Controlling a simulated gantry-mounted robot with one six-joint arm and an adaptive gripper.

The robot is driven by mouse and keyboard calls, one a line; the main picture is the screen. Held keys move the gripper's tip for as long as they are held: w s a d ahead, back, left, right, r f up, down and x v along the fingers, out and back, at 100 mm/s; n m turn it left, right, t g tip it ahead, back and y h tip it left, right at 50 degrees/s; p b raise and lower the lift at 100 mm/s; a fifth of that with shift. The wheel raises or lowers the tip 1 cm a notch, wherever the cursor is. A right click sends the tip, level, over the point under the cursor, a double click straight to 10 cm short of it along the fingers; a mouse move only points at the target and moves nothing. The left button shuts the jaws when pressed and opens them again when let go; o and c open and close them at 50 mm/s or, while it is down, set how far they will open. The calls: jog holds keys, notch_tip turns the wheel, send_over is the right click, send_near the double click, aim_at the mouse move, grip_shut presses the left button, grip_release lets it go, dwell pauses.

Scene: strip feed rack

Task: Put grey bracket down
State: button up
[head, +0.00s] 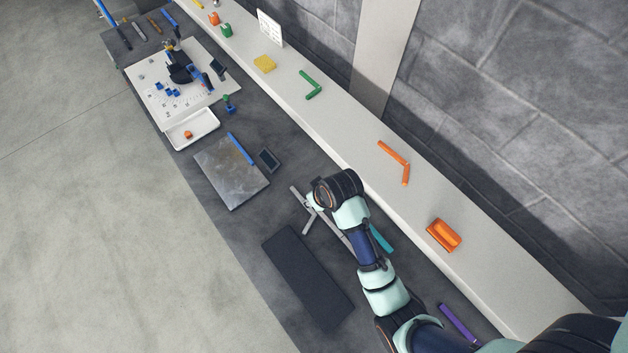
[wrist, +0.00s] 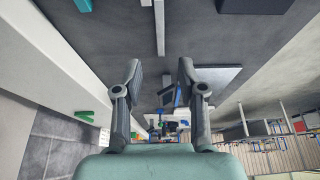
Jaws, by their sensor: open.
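The grey bracket shows in the head view as thin light-grey bars (head: 308,221) on the dark bench, partly hidden under my wrist. In the wrist view a pale grey bar (wrist: 160,28) lies on the bench, above the gap between the fingers in the picture. My gripper (wrist: 160,72) is open, with nothing between its fingertips. I cannot tell how far the fingertips are above the bench.
A black mat (head: 305,275) lies left of my arm, and a grey metal plate (head: 230,172) with a blue bar lies farther off. A teal piece (head: 381,238) lies beside my arm. The pale ledge (head: 350,140) holds an orange bracket (head: 395,160), a green bracket (head: 312,88) and an orange block (head: 443,235).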

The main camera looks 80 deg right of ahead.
dwell(0.4)
jog(key=w+a+r+n+t, duration=0.2)
jog(key=w+a+r, duration=0.3)
jog(key=w, duration=0.2)
jog(key=w+a+r+n+t, duration=0.1)
jog(key=w+a+r+n, duration=0.1)
jog(key=w+a+r, duration=0.35)
jog(key=w+a+r+n+t+y, duration=0.1)
jog(key=w+a+r+n+t, duration=0.1)
jog(key=a+r, duration=0.5)
jog(key=w+a+r+n+t+y, duration=0.2)
jog(key=a+r, duration=0.6)
jog(key=a, duration=0.8)
jog(key=w+t, duration=0.2)
jog(key=w, duration=0.1)
jog(key=shift+w+n, duration=0.25)
jog(key=shift+n, duration=0.05)
jog(key=shift+o, duration=0.5)
jog(key=shift+a+r, duration=0.2)
jog(key=shift+a, duration=0.05)
jog(key=shift+d, duration=0.1)
